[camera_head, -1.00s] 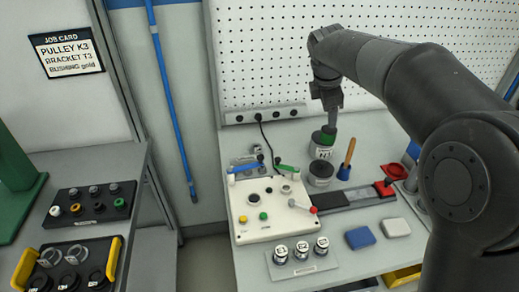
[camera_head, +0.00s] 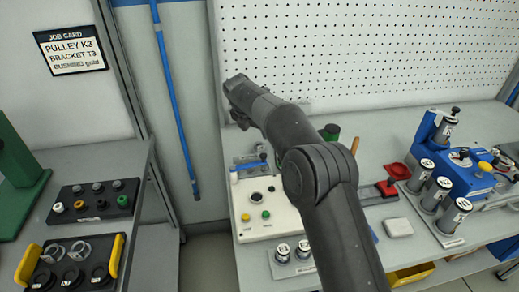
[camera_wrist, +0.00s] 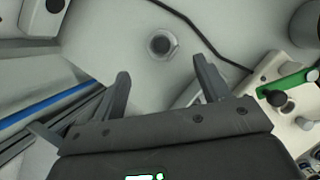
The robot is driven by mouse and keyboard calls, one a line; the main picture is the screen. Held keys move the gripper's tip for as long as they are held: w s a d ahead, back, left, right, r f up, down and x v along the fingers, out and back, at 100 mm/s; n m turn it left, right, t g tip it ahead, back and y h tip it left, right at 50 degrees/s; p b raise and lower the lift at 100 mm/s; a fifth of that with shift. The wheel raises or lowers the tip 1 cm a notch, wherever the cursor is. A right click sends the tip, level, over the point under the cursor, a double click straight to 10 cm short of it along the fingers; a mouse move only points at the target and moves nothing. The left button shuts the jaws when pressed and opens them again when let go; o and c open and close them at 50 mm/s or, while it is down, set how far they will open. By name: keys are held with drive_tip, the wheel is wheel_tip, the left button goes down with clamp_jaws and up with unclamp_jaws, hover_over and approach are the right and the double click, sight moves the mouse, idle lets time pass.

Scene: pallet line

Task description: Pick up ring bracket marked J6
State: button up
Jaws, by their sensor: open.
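My gripper's fingers (camera_wrist: 163,82) are apart and empty in the wrist view. In the head view my arm reaches over the right bench, and its end is high in front of the pegboard, well away from the tray. The wrist view shows no ring bracket; a small round metal fitting (camera_wrist: 161,44) lies beyond the fingertips.
A black holder with coloured bushings (camera_head: 98,213) sits behind the tray. A white control panel (camera_head: 262,235), a blue fixture (camera_head: 470,178) and several marked cylinders are on the right bench. A gap separates the benches. A job card (camera_head: 71,49) hangs at upper left.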

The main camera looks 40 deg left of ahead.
sight(259, 143)
drive_tip(key=x, duration=0.3)
drive_tip(key=shift+w+f, duration=0.1)
drive_tip(key=shift+f, duration=0.2)
drive_tip(key=x, duration=0.5)
drive_tip(key=shift+s+d+f, duration=0.15)
drive_tip(key=shift+s+d, duration=0.05)
drive_tip(key=shift+d, duration=0.1)
drive_tip(key=c, duration=1.1)
drive_tip(key=shift+c, duration=0.2)
